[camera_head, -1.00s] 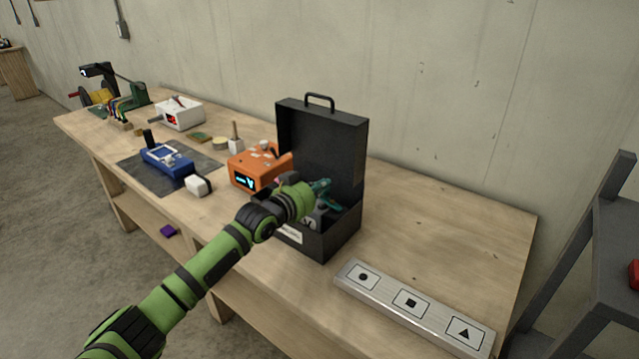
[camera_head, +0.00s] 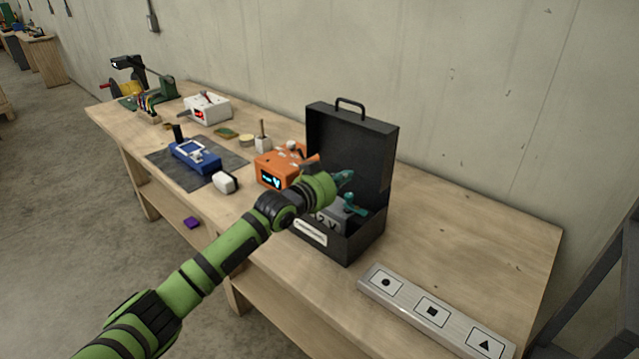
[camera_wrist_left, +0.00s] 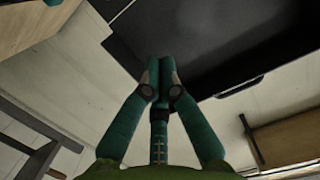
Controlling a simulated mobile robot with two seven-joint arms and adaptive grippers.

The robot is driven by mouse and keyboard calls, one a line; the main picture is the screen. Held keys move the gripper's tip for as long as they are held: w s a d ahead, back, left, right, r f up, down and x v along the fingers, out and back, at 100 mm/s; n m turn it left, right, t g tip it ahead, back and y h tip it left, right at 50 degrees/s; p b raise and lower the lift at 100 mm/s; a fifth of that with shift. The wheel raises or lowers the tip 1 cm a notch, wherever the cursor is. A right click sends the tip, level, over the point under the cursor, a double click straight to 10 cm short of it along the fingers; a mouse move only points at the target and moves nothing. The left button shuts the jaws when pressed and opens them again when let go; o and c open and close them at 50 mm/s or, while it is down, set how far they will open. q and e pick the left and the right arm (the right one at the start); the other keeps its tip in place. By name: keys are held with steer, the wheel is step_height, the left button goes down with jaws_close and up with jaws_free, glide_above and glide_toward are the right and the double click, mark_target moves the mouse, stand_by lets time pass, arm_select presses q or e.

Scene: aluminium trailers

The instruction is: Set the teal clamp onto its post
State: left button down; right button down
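A teal clamp shape (camera_head: 355,209) sits at the top of a grey battery (camera_head: 330,216) inside the open black case (camera_head: 349,247). The post itself is too small to make out. My left gripper (camera_head: 344,176) is over the case, just above and left of the clamp shape, with a gap seen between them. Its teal fingers (camera_wrist_left: 160,88) converge in the left wrist view, their grey pads close together. Whether something teal is between them cannot be told. My right gripper is not in view.
The raised lid (camera_head: 348,150) stands behind my gripper. An orange meter (camera_head: 276,168) is close to the case's left. A metal bar with symbol plates (camera_head: 431,311) lies in front to the right. The bench right of the case is clear.

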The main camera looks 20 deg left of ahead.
arm_select(q)
steer(key=f+b+v, duration=0.1)
steer(key=b+v, duration=0.1)
steer(key=v, duration=0.6)
steer(key=s+d+f+n+g+y, duration=0.1)
steer(key=s+d+f+g, duration=0.2)
steer(key=s+f, duration=0.65)
steer(key=s+d+f+g+y, duration=0.1)
steer(key=s+d+f+g, duration=0.2)
steer(key=s+f, duration=0.6)
steer(key=s+a+f+n+g+y, duration=0.1)
steer(key=s+f+g, duration=0.25)
steer(key=s, duration=0.55)
steer(key=s+a+f+n+g+y, duration=0.15)
steer(key=s+f, duration=0.25)
steer(key=s, duration=0.6)
step_height(320, 180, down, 22)
steer(key=s+g, duration=0.2)
steer(key=s+a+f+g, duration=0.1)
steer(key=s+a+f, duration=0.1)
steer(key=s+f, duration=1.3)
steer(key=shift+s+f, duration=0.2)
steer(key=shift+s, duration=0.3)
steer(key=shift+m+y, duration=0.25)
